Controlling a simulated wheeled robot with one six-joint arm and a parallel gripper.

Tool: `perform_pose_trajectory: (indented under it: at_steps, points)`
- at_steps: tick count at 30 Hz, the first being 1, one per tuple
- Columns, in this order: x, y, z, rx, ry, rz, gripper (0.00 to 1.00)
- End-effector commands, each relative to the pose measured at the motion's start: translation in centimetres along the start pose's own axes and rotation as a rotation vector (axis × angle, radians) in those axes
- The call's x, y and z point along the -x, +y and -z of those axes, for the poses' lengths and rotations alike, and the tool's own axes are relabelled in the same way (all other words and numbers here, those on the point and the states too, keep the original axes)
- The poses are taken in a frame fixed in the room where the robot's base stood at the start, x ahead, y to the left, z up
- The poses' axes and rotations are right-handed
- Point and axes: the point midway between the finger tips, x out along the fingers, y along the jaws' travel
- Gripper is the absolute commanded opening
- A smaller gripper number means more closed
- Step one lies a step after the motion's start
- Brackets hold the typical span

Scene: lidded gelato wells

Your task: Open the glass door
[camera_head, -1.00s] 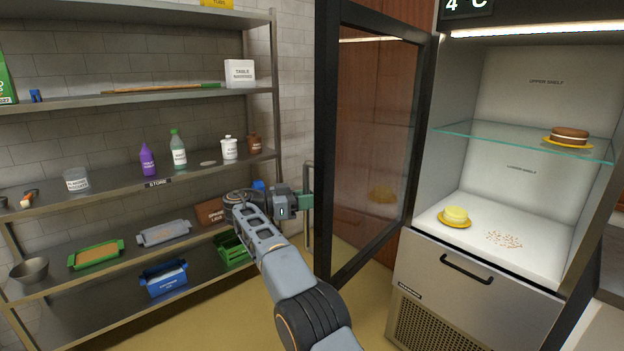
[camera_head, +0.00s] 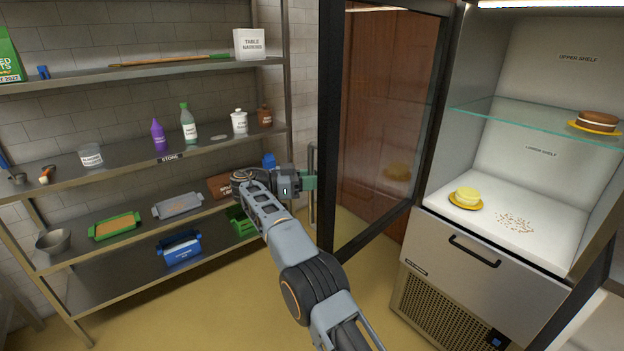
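The glass door (camera_head: 390,130) has a black frame and stands swung wide open to the left of the fridge (camera_head: 470,275). Its vertical bar handle (camera_head: 311,160) is on the far-left side of the door, partly hidden by my gripper. My gripper (camera_head: 308,182) is at the handle, its green fingers reaching the bar. The fingers are small and partly hidden, so I cannot tell whether they are closed around it.
Inside the fridge, a yellow cake (camera_head: 466,197) sits on the lower shelf near crumbs, and a brown cake (camera_head: 598,121) on the glass upper shelf. A metal storage rack (camera_head: 120,170) with bottles and trays stands left. The yellow floor (camera_head: 225,300) is clear between.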

Motion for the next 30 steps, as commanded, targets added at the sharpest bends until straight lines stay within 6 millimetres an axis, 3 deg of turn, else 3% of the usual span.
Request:
perform_pose_trajectory:
  at_steps: [6,14,22,26,30]
  points:
    - [0.0,0.0,0.0,0.000,0.000,-0.001,0.43]
    - [-0.1,0.0,0.3,-0.001,0.000,-0.002,0.43]
    - [-0.1,0.1,3.5,-0.003,-0.001,-0.001,0.43]
    - [-0.2,1.6,4.3,-0.005,-0.001,-0.001,0.43]
    - [-0.3,3.5,6.7,-0.005,-0.002,-0.001,0.43]
